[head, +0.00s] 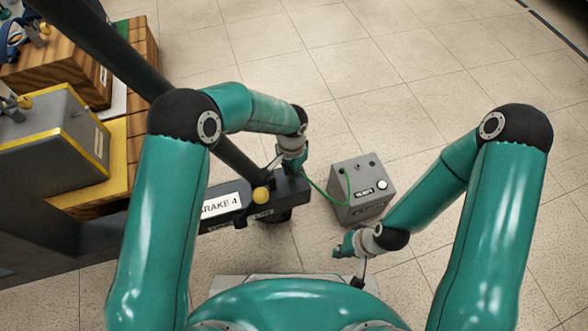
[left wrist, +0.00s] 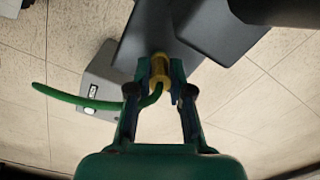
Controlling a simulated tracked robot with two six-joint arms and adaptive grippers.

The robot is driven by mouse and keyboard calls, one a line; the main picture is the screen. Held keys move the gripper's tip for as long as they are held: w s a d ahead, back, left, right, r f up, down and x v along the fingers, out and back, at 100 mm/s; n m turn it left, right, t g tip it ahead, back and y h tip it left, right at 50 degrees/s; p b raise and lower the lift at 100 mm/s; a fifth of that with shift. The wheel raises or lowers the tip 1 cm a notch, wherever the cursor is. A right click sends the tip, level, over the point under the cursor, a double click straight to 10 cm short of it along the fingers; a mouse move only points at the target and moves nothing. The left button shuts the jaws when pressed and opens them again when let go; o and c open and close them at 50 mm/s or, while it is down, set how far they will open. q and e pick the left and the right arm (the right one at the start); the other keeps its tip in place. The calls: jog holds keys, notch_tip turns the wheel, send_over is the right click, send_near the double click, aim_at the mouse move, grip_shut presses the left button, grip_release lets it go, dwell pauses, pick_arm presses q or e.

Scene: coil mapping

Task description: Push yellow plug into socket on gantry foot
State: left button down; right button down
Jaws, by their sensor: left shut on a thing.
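In the left wrist view my left gripper (left wrist: 158,90) is shut on the yellow plug (left wrist: 159,68), with the green cable (left wrist: 75,100) trailing from it. The plug's far end meets the edge of the dark grey gantry foot (left wrist: 155,30); I cannot tell whether it is in the socket, which is hidden. In the head view my left gripper (head: 292,158) is at the right end of the gantry foot (head: 235,213), and it hides the plug. My right gripper (head: 346,245) hangs low, apart from the foot; its finger opening is unclear.
A grey tester box (head: 360,203) stands on the floor right of the foot, joined by the green cable (head: 318,190). A yellow ball knob (head: 260,194) sticks up from the foot. Wooden crates and a grey case (head: 45,150) fill the left. The tiled floor behind is clear.

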pick_arm(q)
jog(key=shift+f, duration=0.1)
jog(key=c, duration=1)
grip_release()
